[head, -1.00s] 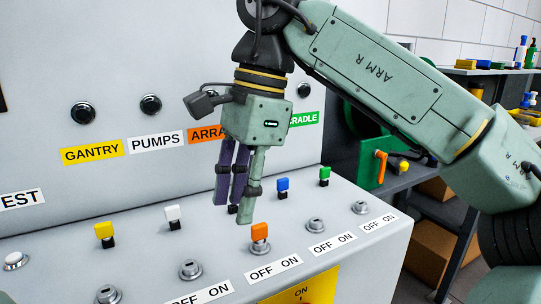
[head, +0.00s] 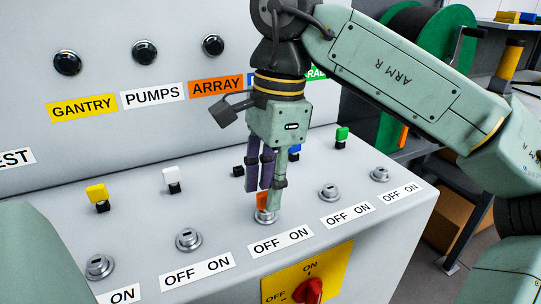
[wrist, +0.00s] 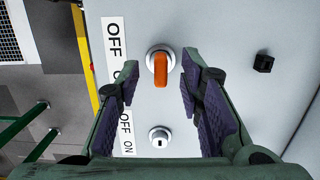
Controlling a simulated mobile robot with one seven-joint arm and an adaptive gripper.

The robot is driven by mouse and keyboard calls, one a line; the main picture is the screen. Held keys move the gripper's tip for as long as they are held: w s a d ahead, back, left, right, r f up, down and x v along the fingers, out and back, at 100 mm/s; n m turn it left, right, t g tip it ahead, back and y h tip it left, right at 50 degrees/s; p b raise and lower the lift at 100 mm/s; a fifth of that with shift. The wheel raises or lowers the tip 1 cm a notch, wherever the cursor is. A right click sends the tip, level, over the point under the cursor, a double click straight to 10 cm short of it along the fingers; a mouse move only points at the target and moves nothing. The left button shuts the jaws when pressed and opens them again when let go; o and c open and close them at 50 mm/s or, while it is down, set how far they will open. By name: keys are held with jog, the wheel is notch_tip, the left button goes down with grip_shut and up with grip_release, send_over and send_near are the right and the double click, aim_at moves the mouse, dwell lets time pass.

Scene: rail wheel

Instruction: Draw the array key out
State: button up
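The array key has an orange head (head: 262,200) and stands in a round metal lock (head: 264,217) on the sloping panel. In the wrist view the orange key (wrist: 161,72) shows clearly in its lock (wrist: 158,50). My gripper (head: 264,197) is directly over the key, pointing down. In the wrist view my gripper (wrist: 160,70) is open, with one dark padded finger on each side of the key and a gap on both sides. In the head view a finger hides part of the key. An orange ARRAY label (head: 216,88) is on the upright panel.
A yellow key (head: 97,193), a white key (head: 171,175), a blue key and a green key (head: 342,134) stand in black holders behind. A black holder (head: 238,171) is empty. Empty locks (head: 189,239) flank the array lock. A red rotary switch (head: 309,291) is in front.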

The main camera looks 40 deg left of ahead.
jog(key=shift+a+f, duration=0.1)
jog(key=shift+f, duration=0.8)
grip_shut()
dwell(0.5)
